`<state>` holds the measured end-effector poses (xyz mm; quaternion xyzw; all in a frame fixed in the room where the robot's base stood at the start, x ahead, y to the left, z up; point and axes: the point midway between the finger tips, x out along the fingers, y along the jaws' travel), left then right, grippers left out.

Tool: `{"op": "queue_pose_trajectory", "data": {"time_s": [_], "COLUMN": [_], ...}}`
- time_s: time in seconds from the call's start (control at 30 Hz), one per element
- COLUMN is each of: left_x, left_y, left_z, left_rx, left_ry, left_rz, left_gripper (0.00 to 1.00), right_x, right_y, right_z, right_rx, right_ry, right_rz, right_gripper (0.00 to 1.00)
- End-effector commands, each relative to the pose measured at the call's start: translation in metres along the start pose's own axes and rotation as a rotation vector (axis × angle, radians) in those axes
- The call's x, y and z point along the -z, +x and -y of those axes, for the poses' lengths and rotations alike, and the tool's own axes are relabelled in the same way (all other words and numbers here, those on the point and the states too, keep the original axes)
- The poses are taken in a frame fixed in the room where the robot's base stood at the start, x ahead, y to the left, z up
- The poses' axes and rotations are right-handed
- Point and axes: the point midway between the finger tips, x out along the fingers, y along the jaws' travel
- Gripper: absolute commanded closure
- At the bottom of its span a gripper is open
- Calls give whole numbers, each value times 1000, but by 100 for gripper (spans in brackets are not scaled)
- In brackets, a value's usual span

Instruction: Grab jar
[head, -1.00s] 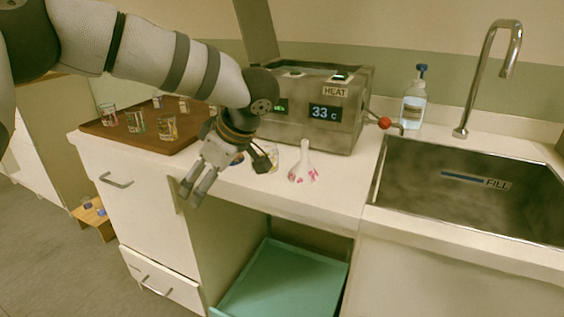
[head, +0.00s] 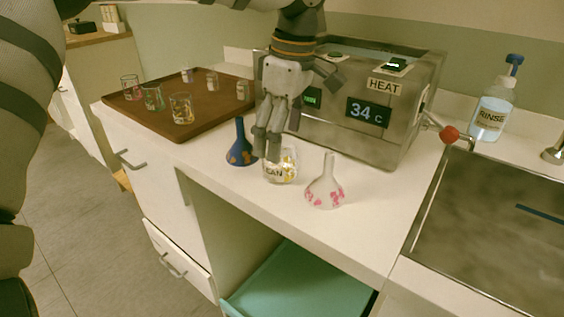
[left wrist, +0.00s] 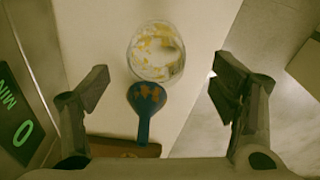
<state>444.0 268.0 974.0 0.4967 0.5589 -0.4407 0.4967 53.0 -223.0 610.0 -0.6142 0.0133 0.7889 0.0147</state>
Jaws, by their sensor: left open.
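A clear glass jar (head: 283,170) with yellow bits and a label partly reading "EAN" stands on the white counter between a blue flask and a white flask. In the left wrist view the jar (left wrist: 157,52) stands upright beyond the fingers, near the middle. My left gripper (head: 268,150) points down just above and behind the jar and covers part of its top in the head view. The gripper (left wrist: 162,85) is open and empty, its fingers wide apart. My right gripper is not in view.
The blue flask (head: 239,152) stands left of the jar, the white flask with pink marks (head: 324,190) right of it. A brown tray (head: 150,118) holds several small glasses. A metal heater box (head: 400,140) showing 34 stands behind; a sink (head: 480,240) lies right.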

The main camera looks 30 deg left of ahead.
Motion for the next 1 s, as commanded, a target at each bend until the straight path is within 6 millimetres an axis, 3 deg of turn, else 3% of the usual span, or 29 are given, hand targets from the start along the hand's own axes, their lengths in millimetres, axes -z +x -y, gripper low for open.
{"op": "queue_pose_trajectory", "data": {"time_s": [0.3, 0.53, 0.57, 0.8, 1.0], "left_x": [0, 0, 0, 0, 0], "left_y": [53, 56, 56, 56, 56], "left_z": [-1, -1, -1, -1, -1], "left_rx": [1, -3, -3, -2, -3], "left_ry": [0, 0, 0, 0, 0], "left_rz": [-2, -1, -1, -2, -2], "left_gripper": [20, 20, 22, 73, 74], "right_x": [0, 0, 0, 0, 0], "right_y": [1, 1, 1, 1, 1], "right_z": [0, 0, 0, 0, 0], "right_rx": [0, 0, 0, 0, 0], "right_ry": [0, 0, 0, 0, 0], "right_rz": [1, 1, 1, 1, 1], "right_gripper": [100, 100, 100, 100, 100]}}
